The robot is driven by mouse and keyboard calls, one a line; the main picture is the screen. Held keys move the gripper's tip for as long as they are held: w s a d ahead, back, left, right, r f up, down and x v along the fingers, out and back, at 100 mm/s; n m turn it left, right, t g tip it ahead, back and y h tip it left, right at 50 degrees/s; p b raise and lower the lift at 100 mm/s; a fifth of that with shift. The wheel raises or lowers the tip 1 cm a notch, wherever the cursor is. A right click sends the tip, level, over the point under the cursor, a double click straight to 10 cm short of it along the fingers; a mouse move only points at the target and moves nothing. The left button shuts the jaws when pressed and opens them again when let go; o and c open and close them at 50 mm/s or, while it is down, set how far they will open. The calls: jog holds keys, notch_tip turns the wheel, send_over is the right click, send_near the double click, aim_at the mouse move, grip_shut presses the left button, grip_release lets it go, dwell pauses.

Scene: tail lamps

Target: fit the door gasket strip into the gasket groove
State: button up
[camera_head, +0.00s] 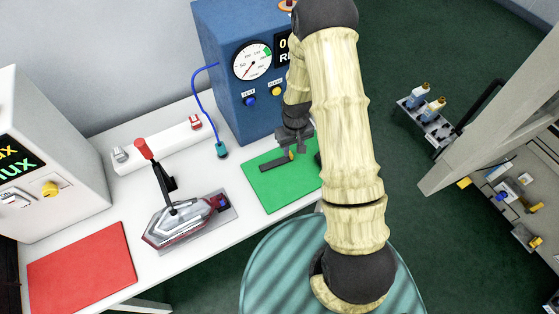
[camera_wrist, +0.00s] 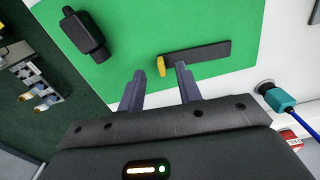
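A dark flat strip with a yellow end, which looks like the gasket strip (camera_head: 274,163), lies on the green mat (camera_head: 272,192). In the wrist view the strip (camera_wrist: 200,52) lies just beyond my fingertips, its yellow end (camera_wrist: 161,66) in line with the gap between them. My gripper (camera_head: 296,146) is above the mat near the yellow end. In the wrist view its two fingers (camera_wrist: 159,76) are apart with nothing held between them. I cannot make out the gasket groove.
A black connector-like part (camera_wrist: 84,35) lies on the mat, mostly behind my arm in the head view. A teal plug (camera_head: 221,150) on a blue cable stands near the blue gauge box (camera_head: 240,75). A red mat (camera_head: 82,268) lies bare at front left.

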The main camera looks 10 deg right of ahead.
aim_at(292, 155)
jog(key=shift+w+f+p, duration=0.2)
jog(key=shift+f+p, duration=0.25)
jog(key=shift+f, duration=0.85)
jog(key=shift+w+f+p, duration=0.2)
jog(key=shift+f+p, duration=0.2)
jog(key=shift+f, duration=0.85)
grip_shut()
